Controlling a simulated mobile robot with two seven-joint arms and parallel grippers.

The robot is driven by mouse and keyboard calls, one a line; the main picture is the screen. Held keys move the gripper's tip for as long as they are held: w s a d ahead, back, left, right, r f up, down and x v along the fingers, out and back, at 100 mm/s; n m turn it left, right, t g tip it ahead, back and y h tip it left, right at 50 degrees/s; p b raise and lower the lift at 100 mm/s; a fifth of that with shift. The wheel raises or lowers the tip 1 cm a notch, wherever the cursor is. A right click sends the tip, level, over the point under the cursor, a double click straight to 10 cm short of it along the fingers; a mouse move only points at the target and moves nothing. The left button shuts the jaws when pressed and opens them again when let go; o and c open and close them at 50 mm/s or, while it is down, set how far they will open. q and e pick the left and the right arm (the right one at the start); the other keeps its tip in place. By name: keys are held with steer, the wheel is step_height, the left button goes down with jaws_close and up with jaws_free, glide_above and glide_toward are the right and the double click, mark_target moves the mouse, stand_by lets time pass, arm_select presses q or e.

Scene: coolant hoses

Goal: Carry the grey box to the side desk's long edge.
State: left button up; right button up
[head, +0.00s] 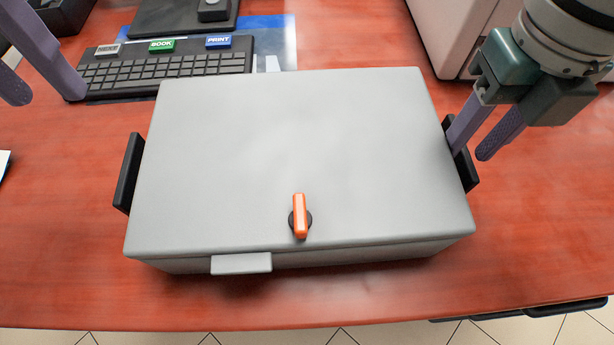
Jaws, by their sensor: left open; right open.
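The grey box (300,150) sits closed on a reddish wooden desk (60,270), close to its front edge. An orange latch (300,216) is on its lid, and a small grey tab juts from its front. A black handle (129,173) is on its left side and another black handle (464,155) on its right side. My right gripper (470,152) is open at the right handle, with its fingers overlapping that handle in the picture; I cannot tell if they touch. My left gripper (48,98) is open at the upper left, apart from the box and its left handle.
A black keyboard (165,72) lies behind the box, with small BOOK and PRINT labels on it. A black mat with a dark object (213,8) is further back. A whitish machine (460,30) stands at the back right. The desk left of the box is mostly clear. Tiled floor shows in front.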

step_height(320, 180, up, 12)
stand_by(0.4)
steer(key=shift+f, duration=0.1)
